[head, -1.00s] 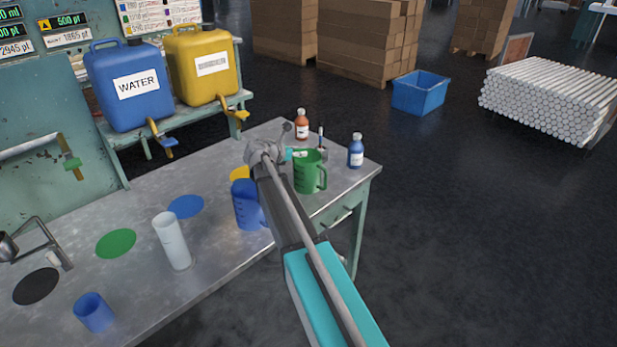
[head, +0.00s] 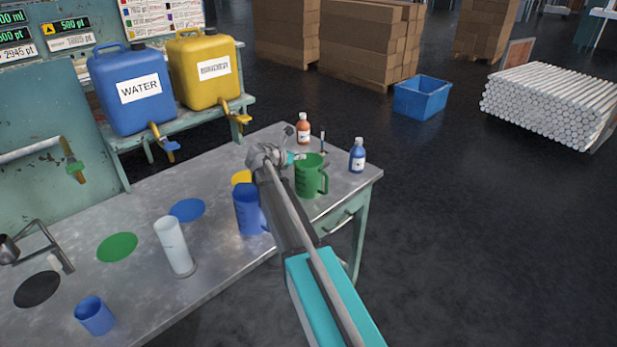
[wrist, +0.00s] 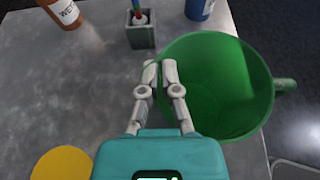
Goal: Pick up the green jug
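The green jug (head: 308,178) stands upright near the right end of the metal workbench, its handle to the right. In the wrist view its wide open mouth (wrist: 225,85) shows, and it looks empty. My gripper (wrist: 160,72) is at the jug's left rim, one finger outside the wall and one inside. The fingers are close together, with the rim between them, and look shut on it. In the head view my arm hides part of the jug's left side, and the fingertips are hard to make out.
A blue jug (head: 247,210) stands left of my arm. An orange bottle (head: 304,130), a blue bottle (head: 358,156) and a small grey holder (wrist: 141,32) stand close behind the green jug. A white cylinder (head: 174,247) and a blue cup (head: 95,316) are farther left on the bench (head: 150,200).

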